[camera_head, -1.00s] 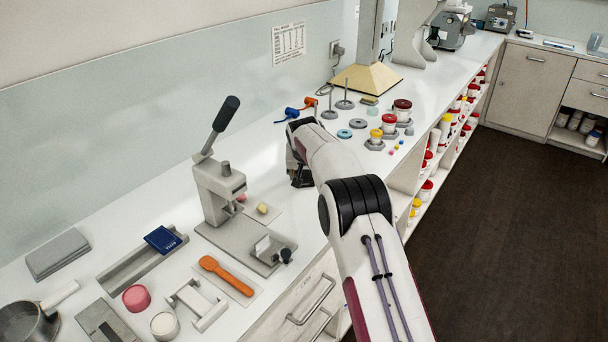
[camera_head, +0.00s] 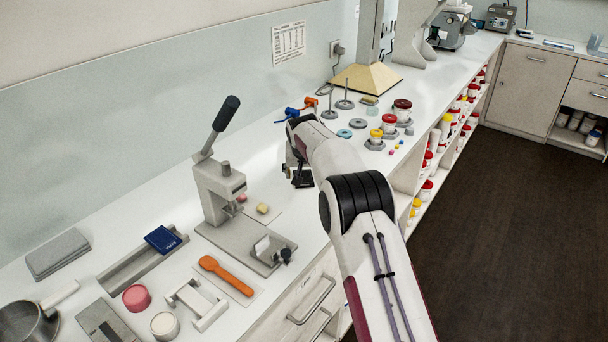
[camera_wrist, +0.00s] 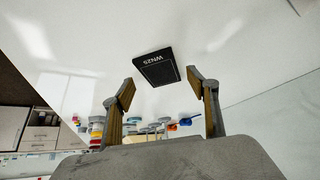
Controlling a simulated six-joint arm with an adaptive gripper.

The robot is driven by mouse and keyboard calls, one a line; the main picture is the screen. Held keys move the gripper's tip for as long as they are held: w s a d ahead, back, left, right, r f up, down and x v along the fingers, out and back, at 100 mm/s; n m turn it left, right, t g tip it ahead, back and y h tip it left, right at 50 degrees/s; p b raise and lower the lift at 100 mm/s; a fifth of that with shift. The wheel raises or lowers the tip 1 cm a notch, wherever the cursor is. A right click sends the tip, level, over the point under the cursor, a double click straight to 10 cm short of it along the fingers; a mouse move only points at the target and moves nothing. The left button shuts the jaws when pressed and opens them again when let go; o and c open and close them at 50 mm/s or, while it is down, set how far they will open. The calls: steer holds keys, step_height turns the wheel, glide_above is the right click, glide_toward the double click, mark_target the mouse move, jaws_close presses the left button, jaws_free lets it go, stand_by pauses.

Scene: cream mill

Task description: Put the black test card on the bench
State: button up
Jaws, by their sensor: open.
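The black test card (camera_wrist: 156,67), with pale lettering "WN25", shows in the wrist view just beyond my fingertips, against the white bench (camera_wrist: 85,60). In the head view the card (camera_head: 303,181) is a small dark patch on the bench (camera_head: 262,152), below my gripper (camera_head: 297,165) and partly hidden by my arm. My gripper also shows in the wrist view (camera_wrist: 161,85), with its two fingers spread wide and apart from the card. Nothing is between the fingers.
A lever press (camera_head: 218,195) stands on the bench to the left. A dark blue booklet-like piece (camera_head: 162,239) rests on a grey tray (camera_head: 120,278). Weights and jars (camera_head: 389,123) stand beyond my gripper. Bare bench lies behind the press.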

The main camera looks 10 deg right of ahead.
steer(key=d+v, duration=0.1)
steer(key=v, duration=1)
steer(key=shift+a, duration=0.5)
steer(key=shift+r, duration=0.1)
stand_by(0.4)
steer(key=s+d+r, duration=0.1)
steer(key=s+r, duration=0.4)
steer(key=s, duration=0.4)
steer(key=s+d+r, duration=0.1)
steer(key=s+r, duration=0.4)
steer(key=s, duration=0.4)
steer(key=s+d+r, duration=0.1)
steer(key=s+r, duration=0.4)
steer(key=s, duration=0.4)
steer(key=s+f+n, duration=0.1)
steer(key=s+f, duration=0.2)
steer(key=s, duration=1.1)
steer(key=s+f+g+y, duration=0.1)
steer(key=s+f, duration=0.3)
steer(key=s, duration=1)
steer(key=shift+d+f+n, duration=0.25)
steer(key=shift+d+n, duration=0.15)
steer(key=shift+d, duration=0.05)
